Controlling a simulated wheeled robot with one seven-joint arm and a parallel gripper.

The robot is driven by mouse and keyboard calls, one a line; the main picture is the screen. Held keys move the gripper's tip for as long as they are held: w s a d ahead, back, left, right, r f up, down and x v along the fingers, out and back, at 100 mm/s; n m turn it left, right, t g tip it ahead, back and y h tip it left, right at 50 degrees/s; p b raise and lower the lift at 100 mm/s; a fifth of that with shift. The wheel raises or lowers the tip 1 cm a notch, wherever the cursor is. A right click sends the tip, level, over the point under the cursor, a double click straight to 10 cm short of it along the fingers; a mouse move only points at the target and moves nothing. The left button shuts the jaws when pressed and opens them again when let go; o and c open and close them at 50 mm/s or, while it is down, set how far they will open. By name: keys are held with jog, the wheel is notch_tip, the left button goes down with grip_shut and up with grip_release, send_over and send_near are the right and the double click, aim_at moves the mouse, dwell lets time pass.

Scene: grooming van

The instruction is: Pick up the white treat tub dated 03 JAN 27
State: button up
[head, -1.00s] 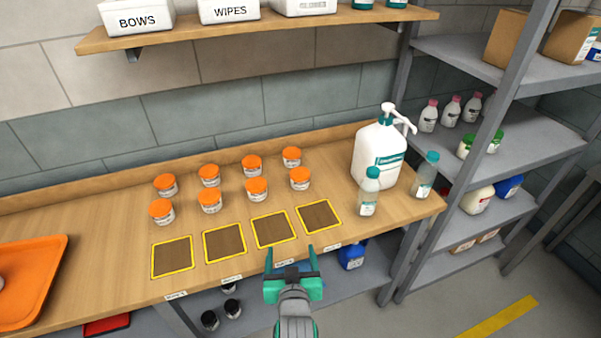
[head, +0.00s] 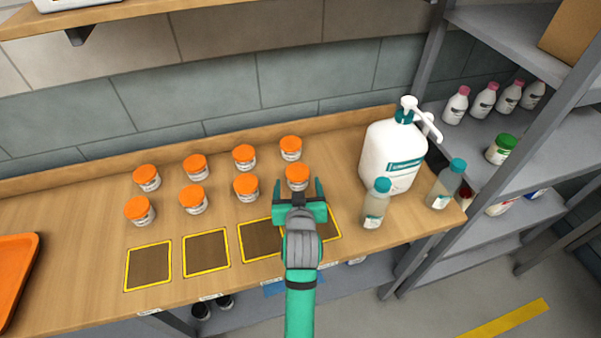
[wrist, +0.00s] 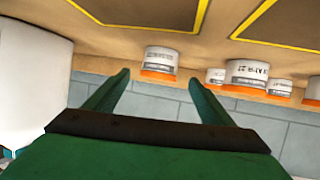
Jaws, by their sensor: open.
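Several white tubs with orange lids stand in two rows on the wooden counter. Their dates are too small to read in the head view, so I cannot tell which is dated 03 JAN 27. My gripper (head: 298,190) is open and empty, at the front of the right-most front tub (head: 297,178). In the wrist view, which looks upside down, this tub (wrist: 160,58) shows beyond and between the open fingertips (wrist: 160,78), its label unreadable. A neighbouring tub (wrist: 246,73) has a blurred date label that may read APR 27.
Yellow-edged dark squares (head: 148,266) lie along the counter front. A large white pump bottle (head: 391,158) and two clear teal-capped bottles (head: 375,205) stand right of the tubs. An orange tray (head: 14,275) is at far left. A metal shelf unit (head: 505,155) stands at right.

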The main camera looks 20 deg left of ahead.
aim_at(298, 174)
jog(key=shift+x, duration=3.65)
jog(key=shift+d+r, duration=0.1)
jog(key=c, duration=1.1)
